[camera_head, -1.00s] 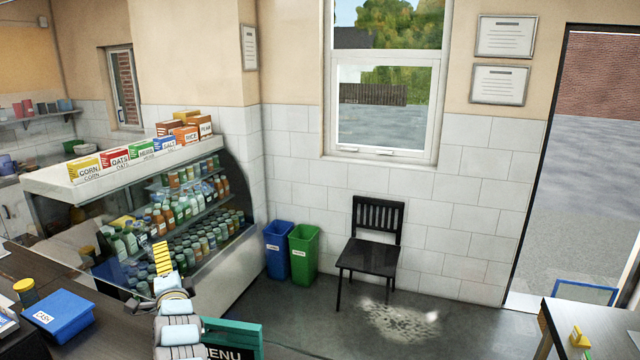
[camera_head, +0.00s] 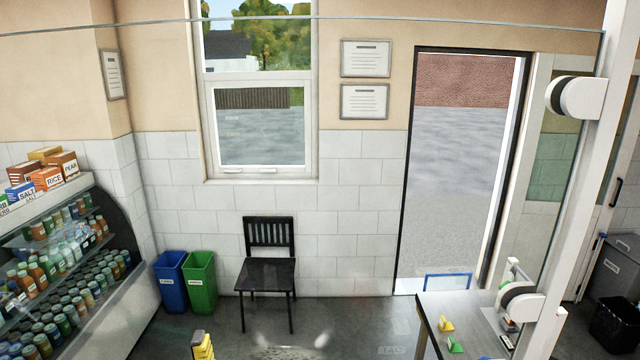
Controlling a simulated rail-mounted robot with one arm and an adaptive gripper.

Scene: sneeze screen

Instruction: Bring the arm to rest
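Only a small yellow and dark piece (camera_head: 203,346) shows at the bottom edge of the head view, left of centre. It looks like the tip of my gripper. The rest of my arm is out of the picture below. The tip appears below and left of the black chair (camera_head: 268,272) in the picture. I cannot tell whether the gripper is open or shut, or whether it holds anything.
A clear screen runs across the view, clamped to a white post (camera_head: 575,200) at right. A bottle display (camera_head: 130,290) is at left, beside blue (camera_head: 171,282) and green (camera_head: 201,283) bins.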

